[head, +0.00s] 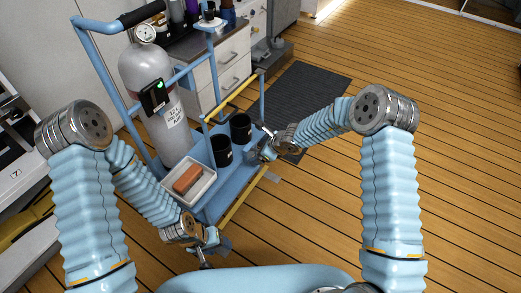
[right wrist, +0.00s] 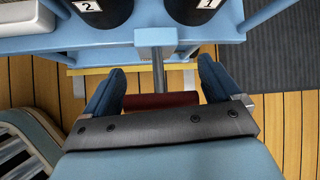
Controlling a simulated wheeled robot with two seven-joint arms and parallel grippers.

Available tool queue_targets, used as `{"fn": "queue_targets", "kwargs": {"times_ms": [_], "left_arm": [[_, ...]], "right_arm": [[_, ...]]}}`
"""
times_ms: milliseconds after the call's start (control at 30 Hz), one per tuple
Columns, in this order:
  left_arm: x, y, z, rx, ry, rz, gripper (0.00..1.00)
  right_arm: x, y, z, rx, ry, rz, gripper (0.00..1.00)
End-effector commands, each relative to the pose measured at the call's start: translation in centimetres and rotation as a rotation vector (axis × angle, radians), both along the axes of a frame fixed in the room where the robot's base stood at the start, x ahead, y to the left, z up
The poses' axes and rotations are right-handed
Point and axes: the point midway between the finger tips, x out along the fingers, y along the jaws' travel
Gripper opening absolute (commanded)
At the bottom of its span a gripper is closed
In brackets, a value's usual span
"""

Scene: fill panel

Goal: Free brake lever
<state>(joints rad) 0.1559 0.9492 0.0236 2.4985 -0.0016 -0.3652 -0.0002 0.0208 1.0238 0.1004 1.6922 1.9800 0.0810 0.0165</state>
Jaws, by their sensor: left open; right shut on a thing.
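The brake lever shows in the right wrist view as a grey metal rod ending in a red crossbar handle (right wrist: 160,100), below the edge of the blue cart (right wrist: 100,38). My right gripper (right wrist: 160,92) is shut on the red handle, with one blue finger at each end of it. In the head view my right gripper (head: 263,153) is at the cart's right side, beside the black cups, and hides the lever. My left gripper (head: 206,243) is open and empty, low in front of the cart's near end.
The blue cart carries a grey gas cylinder (head: 152,95) with a gauge, two black cups (head: 221,150) (head: 240,128), and a white tray (head: 205,188) holding an orange-brown block (head: 187,179). Drawers (head: 232,65) stand behind. A dark mat (head: 305,90) and open wooden floor lie to the right.

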Motion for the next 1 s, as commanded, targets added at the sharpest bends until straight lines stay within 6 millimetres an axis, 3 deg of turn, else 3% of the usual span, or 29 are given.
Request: {"fn": "queue_targets", "kwargs": {"times_ms": [133,167,200,567,1000], "left_arm": [[0.0,0.0,0.0,0.0,0.0,0.0,0.56],[0.0,0.0,0.0,0.0,0.0,0.0,0.56],[0.0,0.0,0.0,0.0,0.0,0.0,0.56],[0.0,0.0,0.1,0.0,0.0,0.0,0.56],[-0.1,-0.4,2.2,-0.005,0.002,-0.006,0.56]], "right_arm": [[-0.2,0.3,-0.1,0.004,0.006,0.002,0.36],[-0.2,0.3,-0.1,0.004,0.006,0.002,0.94],[-0.2,0.3,-0.1,0.004,0.005,0.002,1.0],[-0.5,-0.4,0.8,0.002,0.001,0.001,1.0],[-4.9,-4.9,8.9,0.003,0.001,0.0,1.0]]}}
